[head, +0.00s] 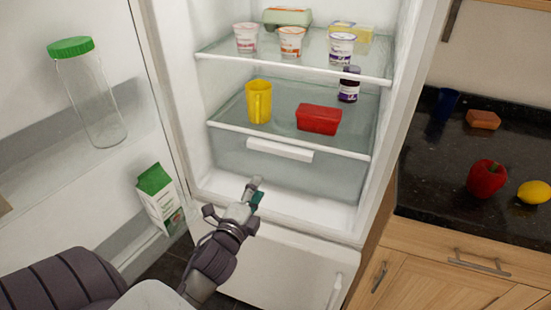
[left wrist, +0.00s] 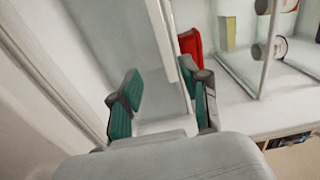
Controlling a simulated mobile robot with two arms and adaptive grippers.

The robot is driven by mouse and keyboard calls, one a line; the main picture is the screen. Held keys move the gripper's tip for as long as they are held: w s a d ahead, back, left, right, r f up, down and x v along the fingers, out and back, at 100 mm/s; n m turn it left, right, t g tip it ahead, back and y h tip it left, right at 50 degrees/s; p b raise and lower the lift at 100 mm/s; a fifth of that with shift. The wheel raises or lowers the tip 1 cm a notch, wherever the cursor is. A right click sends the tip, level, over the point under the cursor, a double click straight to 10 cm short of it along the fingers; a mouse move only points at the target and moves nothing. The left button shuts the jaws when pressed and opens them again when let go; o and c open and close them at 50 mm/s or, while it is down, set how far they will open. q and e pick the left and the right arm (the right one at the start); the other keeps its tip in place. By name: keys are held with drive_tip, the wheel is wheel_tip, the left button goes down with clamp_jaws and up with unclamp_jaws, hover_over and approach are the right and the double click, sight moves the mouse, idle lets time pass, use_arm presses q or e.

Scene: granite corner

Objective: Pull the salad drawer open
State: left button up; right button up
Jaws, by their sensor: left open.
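The salad drawer (head: 225,150) is a translucent grey bin under the lower fridge shelf, with a white bar handle (head: 280,150) across its front. It looks shut. My left gripper (head: 256,190) is open and empty, below and a little left of the handle, apart from it in the head view. In the left wrist view, the two green-padded fingers (left wrist: 165,92) stand apart in front of the drawer's grey front (left wrist: 110,40). I cannot tell the exact gap to the handle there. My right gripper is in neither view.
The lower shelf (head: 230,126) carries a yellow mug (head: 258,102), a red container (head: 318,119) and a dark jar (head: 348,86). The open fridge door with a milk carton (head: 158,197) stands at left. A counter (head: 430,190) is at right. The white floor below the drawer is clear.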

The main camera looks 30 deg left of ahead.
sight(278, 153)
use_arm(q)
drive_tip(key=p+x, duration=0.1)
drive_tip(key=x, duration=1.3)
drive_tip(key=shift+r, duration=0.1)
drive_tip(key=shift+s, duration=0.1)
clamp_jaws()
